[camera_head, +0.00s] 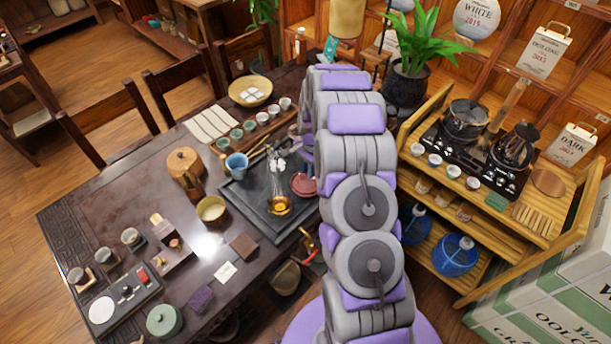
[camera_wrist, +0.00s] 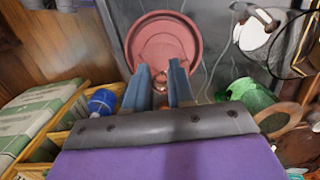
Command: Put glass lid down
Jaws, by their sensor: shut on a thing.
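My gripper (camera_wrist: 160,72) shows in the wrist view as two blue-grey fingers close together, shut on a small, clear and reddish-brown piece between the tips. This appears to be the knob of the glass lid (camera_wrist: 161,84); the lid's clear rim is hard to make out. Beyond the fingertips is a round red dish (camera_wrist: 164,38), on the dark tray's edge. I cannot tell if the lid touches the dish. A glass pot with amber liquid (camera_head: 279,206) stands on the dark tray (camera_head: 247,203).
A wooden shelf (camera_head: 542,220) with a stove and small cups stands right of my arm. A green object (camera_wrist: 250,95) lies right of the fingers.

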